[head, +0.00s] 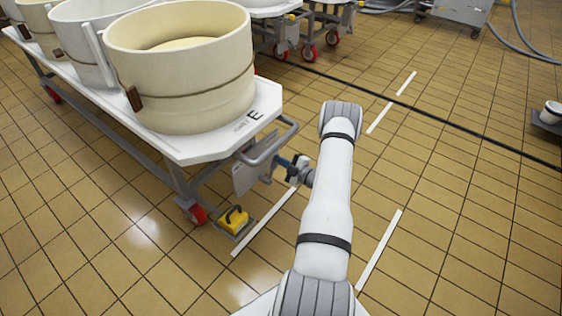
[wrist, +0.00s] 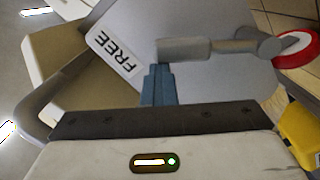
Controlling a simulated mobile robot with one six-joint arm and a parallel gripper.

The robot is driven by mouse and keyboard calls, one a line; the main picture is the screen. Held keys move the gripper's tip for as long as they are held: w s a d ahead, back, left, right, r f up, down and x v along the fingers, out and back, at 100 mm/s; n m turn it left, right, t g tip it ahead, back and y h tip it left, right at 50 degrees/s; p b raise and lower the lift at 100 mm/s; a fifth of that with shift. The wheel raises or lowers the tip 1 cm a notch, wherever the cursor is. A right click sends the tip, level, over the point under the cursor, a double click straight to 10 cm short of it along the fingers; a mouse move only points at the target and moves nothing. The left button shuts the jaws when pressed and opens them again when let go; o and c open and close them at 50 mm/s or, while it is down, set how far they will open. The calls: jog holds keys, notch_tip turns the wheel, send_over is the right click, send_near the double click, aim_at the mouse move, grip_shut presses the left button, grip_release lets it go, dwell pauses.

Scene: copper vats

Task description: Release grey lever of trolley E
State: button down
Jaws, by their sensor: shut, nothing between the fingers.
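Trolley E (head: 190,152) is a white-topped cart at the left in the head view, marked with a black E at its near corner. A grey metal plate (head: 250,176) hangs below that corner. In the wrist view the plate carries a white FREE label (wrist: 118,56), seen upside down. The grey lever (wrist: 215,48) lies roughly level across the plate, right of the label. My gripper (head: 284,162) is in front of the plate. Its blue fingers (wrist: 158,84) are shut and empty, with their tips at the lever's left end; I cannot tell whether they touch.
A yellow pedal block (head: 233,220) sits low by a red-wheeled caster (head: 196,214). A grey tube handle (head: 272,146) curves out beside the plate. A large cream vat (head: 185,75) stands on the trolley. The tiled floor at the right is mostly clear.

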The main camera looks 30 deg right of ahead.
jog(key=shift+f, duration=0.1)
dwell(0.3)
jog(key=s+r+p, duration=0.3)
jog(key=s+p, duration=0.2)
jog(key=s, duration=0.6)
jog(key=shift+d+r+p, duration=0.2)
jog(key=shift+d+p, duration=0.1)
jog(key=shift+p, duration=0.05)
